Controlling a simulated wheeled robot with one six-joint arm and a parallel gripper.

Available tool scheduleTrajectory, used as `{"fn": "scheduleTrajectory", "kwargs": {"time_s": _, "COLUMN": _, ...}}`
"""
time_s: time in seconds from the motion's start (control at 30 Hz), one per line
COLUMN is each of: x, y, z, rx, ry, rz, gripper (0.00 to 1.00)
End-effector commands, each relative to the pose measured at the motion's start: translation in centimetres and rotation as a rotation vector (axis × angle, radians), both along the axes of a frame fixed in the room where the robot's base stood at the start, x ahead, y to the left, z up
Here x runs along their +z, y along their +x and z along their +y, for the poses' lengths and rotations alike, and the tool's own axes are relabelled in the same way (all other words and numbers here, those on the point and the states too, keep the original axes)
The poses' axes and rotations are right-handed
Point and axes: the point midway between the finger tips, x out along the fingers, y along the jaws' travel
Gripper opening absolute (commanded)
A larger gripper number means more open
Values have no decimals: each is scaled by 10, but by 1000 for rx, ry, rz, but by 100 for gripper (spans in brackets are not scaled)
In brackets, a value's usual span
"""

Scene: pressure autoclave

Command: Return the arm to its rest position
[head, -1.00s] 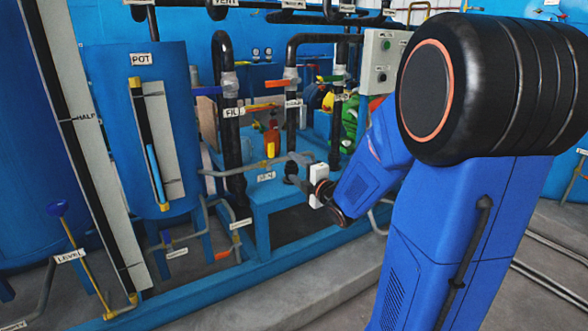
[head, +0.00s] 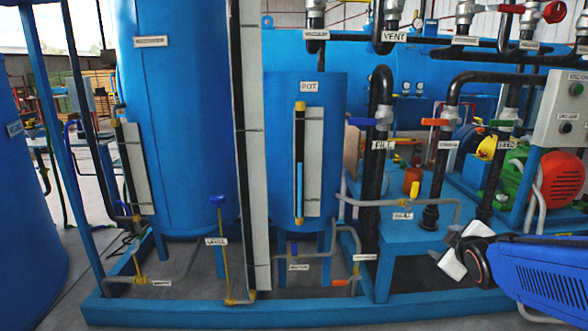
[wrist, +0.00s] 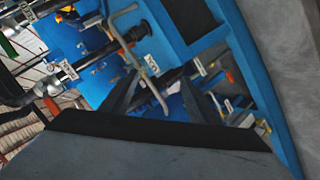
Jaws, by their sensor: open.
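My gripper (head: 449,249) shows at the lower right of the head view, at the end of my blue arm. Its pale fingers are apart with nothing seen between them. It is in front of the blue stand that carries the grey pipe (head: 430,201) with the yellow valve handle (head: 414,190). In the wrist view my gripper (wrist: 158,88) shows two dark fingers spread apart, with pipework beyond them. I cannot tell the exact gap between the gripper and the stand. Most of my arm is outside the head view.
A blue POT tank (head: 270,150) with a gauge stands mid-left. A blue-handled LEVEL valve (head: 218,201) rises near the front. The blue skid rail (head: 200,312) runs along the floor.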

Motion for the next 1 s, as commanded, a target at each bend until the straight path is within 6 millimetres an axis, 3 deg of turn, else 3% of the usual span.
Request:
{"fn": "scheduleTrajectory", "kwargs": {"time_s": 0.4, "x": -27, "y": -145, "z": 64, "rx": -329, "ry": 492, "rz": 314, "gripper": 55}}
{"fn": "scheduleTrajectory", "kwargs": {"time_s": 0.6, "x": -37, "y": -212, "z": 93, "rx": -457, "ry": 650, "rz": 459, "gripper": 55}}
{"fn": "scheduleTrajectory", "kwargs": {"time_s": 0.8, "x": -41, "y": -243, "z": 104, "rx": -514, "ry": 706, "rz": 529, "gripper": 55}}
{"fn": "scheduleTrajectory", "kwargs": {"time_s": 1.0, "x": -42, "y": -245, "z": 105, "rx": -520, "ry": 710, "rz": 534, "gripper": 55}}
